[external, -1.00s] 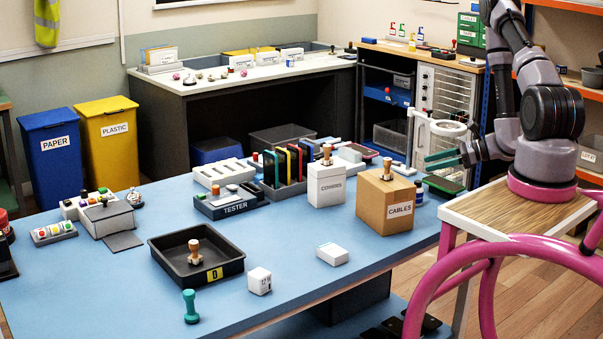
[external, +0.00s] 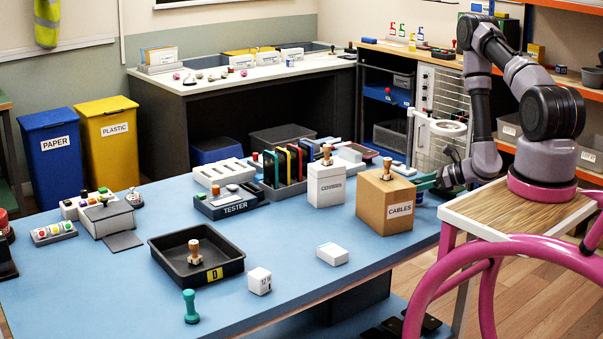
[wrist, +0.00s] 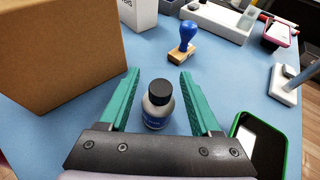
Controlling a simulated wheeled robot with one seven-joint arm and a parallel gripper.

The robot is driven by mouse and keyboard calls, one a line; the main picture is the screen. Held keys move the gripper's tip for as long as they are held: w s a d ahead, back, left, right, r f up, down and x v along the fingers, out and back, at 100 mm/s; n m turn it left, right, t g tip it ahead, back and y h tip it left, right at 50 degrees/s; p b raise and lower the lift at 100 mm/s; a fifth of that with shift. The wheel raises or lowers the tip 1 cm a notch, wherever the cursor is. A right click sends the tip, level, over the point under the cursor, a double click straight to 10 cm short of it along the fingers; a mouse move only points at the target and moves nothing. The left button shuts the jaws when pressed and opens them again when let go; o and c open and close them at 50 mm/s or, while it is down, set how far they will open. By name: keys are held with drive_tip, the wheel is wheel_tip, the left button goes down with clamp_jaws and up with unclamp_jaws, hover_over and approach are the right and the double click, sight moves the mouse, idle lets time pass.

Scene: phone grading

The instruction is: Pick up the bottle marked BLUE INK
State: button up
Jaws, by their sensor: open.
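A small bottle (wrist: 157,108) with a black cap and a grey body stands upright on the blue table in the wrist view. A blue label shows low on it; its wording cannot be read. My gripper (wrist: 159,76) is open, its green fingers to the left and right of the bottle, with gaps on both sides. In the external view my gripper (external: 424,182) is at the table's right end beside the CABLES box, and its fingers hide most of the bottle.
The brown CABLES box (external: 384,208) stands close left of the bottle. A green-edged phone (wrist: 257,145) lies to the right in the wrist view. A blue-handled stamp (wrist: 184,45) stands beyond the bottle. The white COVERS box (external: 326,186) is farther left.

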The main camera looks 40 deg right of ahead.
drive_tip(key=shift+x, duration=0.8)
clamp_jaws()
